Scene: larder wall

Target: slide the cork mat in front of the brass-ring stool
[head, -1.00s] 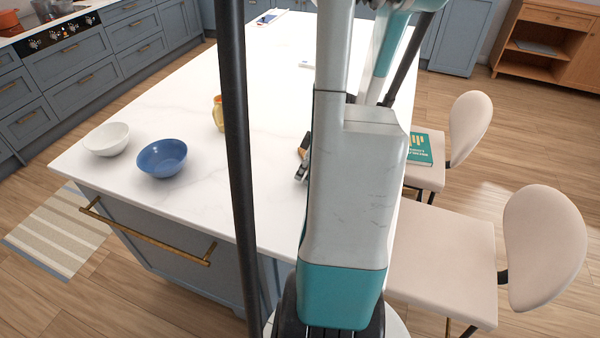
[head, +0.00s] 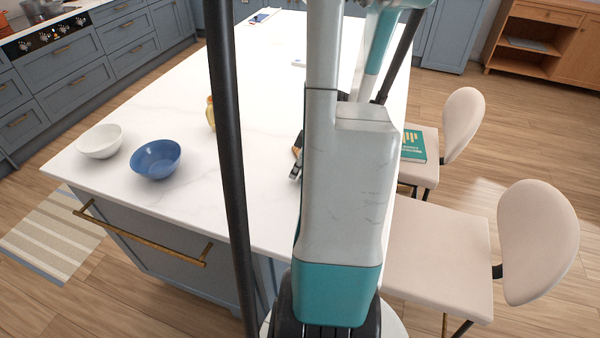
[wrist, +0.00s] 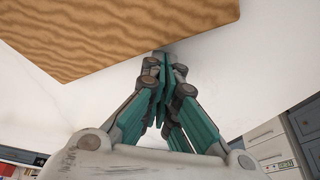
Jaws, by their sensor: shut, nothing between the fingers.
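In the wrist view a flat tan slab with wavy brown grain (wrist: 130,30), which looks like the cork mat, lies on the white surface at the top left. My gripper (wrist: 165,62) is shut and empty, its fingertips close to the slab's lower edge; I cannot tell whether they touch. In the head view my arm hides most of the gripper and the mat. The near beige stool (head: 440,255) stands at the right side of the island, with a brass-coloured bit (head: 444,325) under its seat. A second beige stool (head: 462,125) stands farther back.
The white island top (head: 150,105) carries a blue bowl (head: 156,160), a white bowl (head: 100,141) and a yellowish jar (head: 210,113), partly behind a dark pole. A green book (head: 412,146) lies on the far stool. Much of the island top is clear.

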